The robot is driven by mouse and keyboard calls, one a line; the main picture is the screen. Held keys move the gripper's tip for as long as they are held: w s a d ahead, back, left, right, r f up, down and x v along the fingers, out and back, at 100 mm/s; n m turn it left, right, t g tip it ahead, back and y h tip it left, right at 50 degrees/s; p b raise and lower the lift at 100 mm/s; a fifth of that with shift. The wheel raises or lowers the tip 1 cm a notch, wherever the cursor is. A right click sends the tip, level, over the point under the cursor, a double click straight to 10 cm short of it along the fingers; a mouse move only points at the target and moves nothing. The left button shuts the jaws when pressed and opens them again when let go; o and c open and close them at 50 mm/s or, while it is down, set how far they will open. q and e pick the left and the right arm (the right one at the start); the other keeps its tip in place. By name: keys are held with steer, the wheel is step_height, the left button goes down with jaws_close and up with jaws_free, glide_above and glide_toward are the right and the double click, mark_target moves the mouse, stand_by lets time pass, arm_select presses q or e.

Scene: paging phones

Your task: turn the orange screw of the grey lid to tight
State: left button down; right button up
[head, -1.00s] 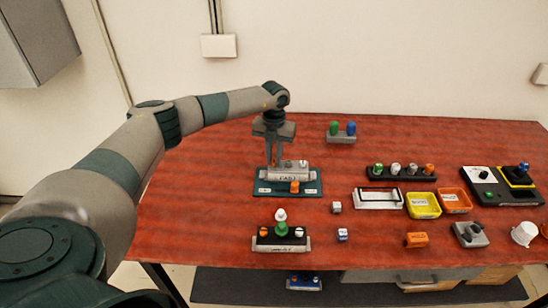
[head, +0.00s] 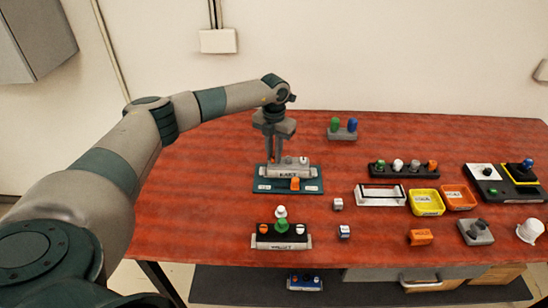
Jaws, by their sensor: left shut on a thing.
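The grey lid (head: 287,172) carries a dark-lettered label on its front. It sits on a teal base (head: 262,186) at the left-centre of the table. My left gripper (head: 275,158) points straight down over the left part of the lid. It is shut on the orange screw there, which its fingers almost wholly hide. A white-topped knob (head: 303,160) stands at the lid's right end. An orange block (head: 295,184) sits on the base in front of the lid. How far the screw is turned cannot be seen. My right gripper is out of view.
A holder with green and white pegs (head: 282,238) stands in front. Behind is a grey stand (head: 342,134) with green and blue knobs. To the right are a dark peg rack (head: 402,172), a yellow tray (head: 425,211) and an orange tray (head: 460,205). The table's left side is clear.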

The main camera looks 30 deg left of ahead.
arm_select(q)
steer(key=m+b, duration=0.4)
steer(key=shift+f, duration=0.2)
steer(key=m+b, duration=0.2)
steer(key=m, duration=0.1)
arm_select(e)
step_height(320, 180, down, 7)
arm_select(q)
steer(key=m+b, duration=0.3)
steer(key=shift+m, duration=0.4)
steer(key=m+b, duration=0.1)
steer(key=m, duration=0.3)
steer(key=shift+r+b, duration=0.2)
steer(key=shift+b, duration=0.2)
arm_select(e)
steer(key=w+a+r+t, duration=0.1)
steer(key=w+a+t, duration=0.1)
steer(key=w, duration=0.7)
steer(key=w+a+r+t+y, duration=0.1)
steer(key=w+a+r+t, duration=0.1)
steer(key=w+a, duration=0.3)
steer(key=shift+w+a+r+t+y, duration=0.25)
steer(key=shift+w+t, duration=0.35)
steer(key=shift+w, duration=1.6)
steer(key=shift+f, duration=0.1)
arm_select(q)
steer(key=c, duration=1.9)
jaws_free()
steer(key=shift+c, duration=0.2)
steer(key=shift+r, duration=0.1)
